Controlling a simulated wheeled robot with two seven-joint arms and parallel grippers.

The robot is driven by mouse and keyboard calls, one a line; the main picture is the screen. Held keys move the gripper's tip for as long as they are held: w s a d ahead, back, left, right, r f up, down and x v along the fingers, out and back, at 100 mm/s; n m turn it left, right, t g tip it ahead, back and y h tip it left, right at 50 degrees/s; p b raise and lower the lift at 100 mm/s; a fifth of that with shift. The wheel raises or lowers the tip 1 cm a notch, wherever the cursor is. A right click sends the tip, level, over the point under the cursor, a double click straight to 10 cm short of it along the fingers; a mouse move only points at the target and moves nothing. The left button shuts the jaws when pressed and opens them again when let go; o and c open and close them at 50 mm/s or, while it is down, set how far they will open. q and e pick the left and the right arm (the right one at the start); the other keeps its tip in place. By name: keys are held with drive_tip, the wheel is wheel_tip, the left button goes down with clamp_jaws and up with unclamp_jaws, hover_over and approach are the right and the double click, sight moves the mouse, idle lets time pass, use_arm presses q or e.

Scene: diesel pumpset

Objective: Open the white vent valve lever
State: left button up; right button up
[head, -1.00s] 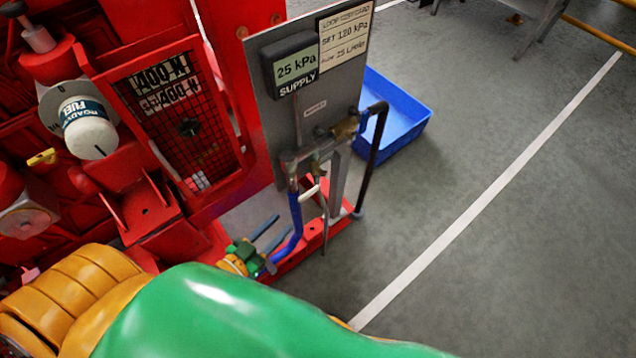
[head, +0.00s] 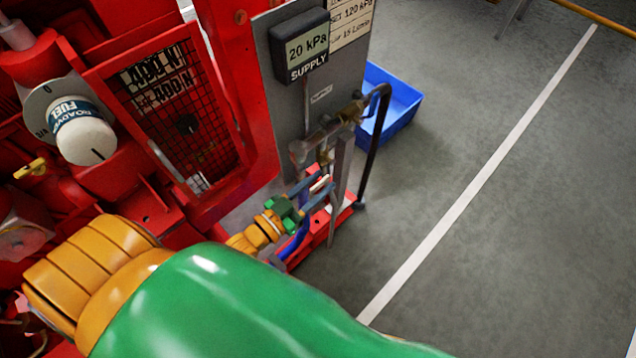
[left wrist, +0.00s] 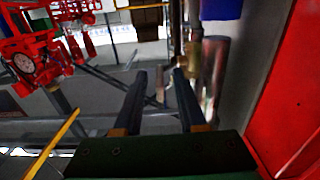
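The white vent valve lever (head: 320,184) is a small pale handle below the brass and steel pipework (head: 328,132) on the grey panel in the head view. My left gripper (head: 322,187) has a green body and two blue fingers, which are apart around or beside the lever; I cannot tell whether they touch it. In the left wrist view the fingers (left wrist: 160,75) are spread with a clear gap, and a brass fitting (left wrist: 193,55) is just beyond the right finger. The lever is not clear there. My right gripper is out of view.
The supply display (head: 301,47) on the grey panel (head: 285,120) reads 20 kPa. A dark hose (head: 373,150) hangs right of the pipework. A blue bin (head: 400,100) stands behind. Red machinery with a mesh guard (head: 190,125) is on the left. Floor to the right is clear.

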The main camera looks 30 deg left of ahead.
use_arm(q)
clamp_jaws()
drive_tip(key=shift+f, duration=0.1)
idle(1.2)
